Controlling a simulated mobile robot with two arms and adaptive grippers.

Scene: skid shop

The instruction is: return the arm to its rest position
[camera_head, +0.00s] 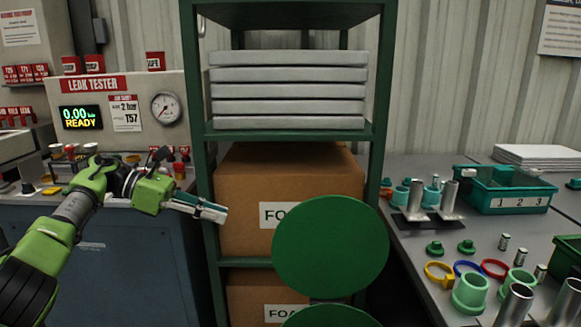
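My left arm (72,210), lime green and black, comes in from the left and reaches toward the middle, bent at the wrist. My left gripper (218,212) points right, in front of the green shelf rack and the cardboard boxes. It is seen from the side, so the gap between its fingers cannot be made out. I see no object hanging from it. My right arm and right gripper are not in view.
Left stands a leak tester (95,85) on a blue-grey bench (130,240). The green rack (202,150) holds white trays (288,90) and a cardboard box (240,185). Dark green discs (330,245) stand in front. The right bench (415,250) holds a teal bin (505,200) and several parts.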

